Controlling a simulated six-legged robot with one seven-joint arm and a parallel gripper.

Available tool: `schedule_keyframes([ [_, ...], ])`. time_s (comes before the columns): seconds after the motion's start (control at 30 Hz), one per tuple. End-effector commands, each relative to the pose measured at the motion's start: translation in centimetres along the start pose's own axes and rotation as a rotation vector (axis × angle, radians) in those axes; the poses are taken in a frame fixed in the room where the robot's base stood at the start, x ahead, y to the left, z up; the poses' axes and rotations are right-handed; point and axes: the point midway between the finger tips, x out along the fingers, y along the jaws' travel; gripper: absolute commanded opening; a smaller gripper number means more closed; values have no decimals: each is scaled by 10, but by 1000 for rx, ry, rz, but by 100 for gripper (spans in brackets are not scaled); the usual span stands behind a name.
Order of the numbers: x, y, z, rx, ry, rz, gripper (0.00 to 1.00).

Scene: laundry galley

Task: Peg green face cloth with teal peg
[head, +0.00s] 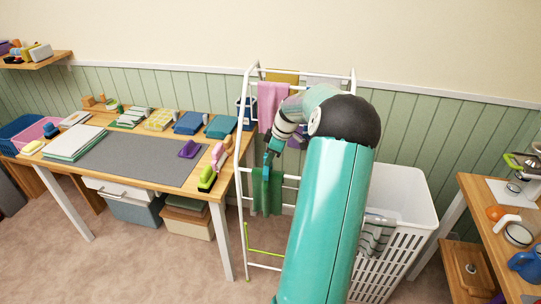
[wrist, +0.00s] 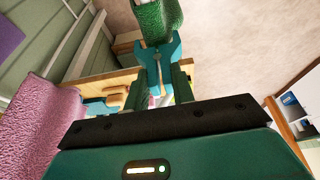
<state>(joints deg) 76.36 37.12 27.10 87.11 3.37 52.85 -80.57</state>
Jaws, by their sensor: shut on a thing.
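The green face cloth (head: 268,197) hangs over a lower rail of the white airer (head: 245,150). It also shows at the top of the wrist view (wrist: 158,18). My gripper (head: 270,153) points down above the cloth. In the wrist view its fingers (wrist: 160,88) are shut on the teal peg (wrist: 160,58). The peg's far end meets the edge of the green cloth, with its prongs on either side of it. I cannot tell whether the peg bites on the cloth. In the head view my arm hides part of the airer.
A pink cloth (head: 271,103) and a mustard cloth (head: 283,76) hang on upper rails. A wooden table (head: 130,182) with folded cloths and several pegs stands left. A white laundry basket (head: 405,190) stands right of the airer. Another wooden bench (head: 485,205) is far right.

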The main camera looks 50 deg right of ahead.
Motion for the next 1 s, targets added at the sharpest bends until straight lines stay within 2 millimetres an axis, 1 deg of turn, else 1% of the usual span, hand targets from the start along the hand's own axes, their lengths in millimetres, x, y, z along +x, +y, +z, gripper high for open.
schedule_keyframes([
  [0.37,7,0,2,0,0,0,0],
  [0.4,7,0,2,0,0,0,30],
  [0.47,7,0,2,0,0,0,42],
  [0.5,6,0,2,0,0,1,50],
  [0.83,4,0,2,0,0,1,50],
  [0.93,-4,1,2,-1,0,3,50],
  [1.0,-14,1,2,0,0,5,50],
])
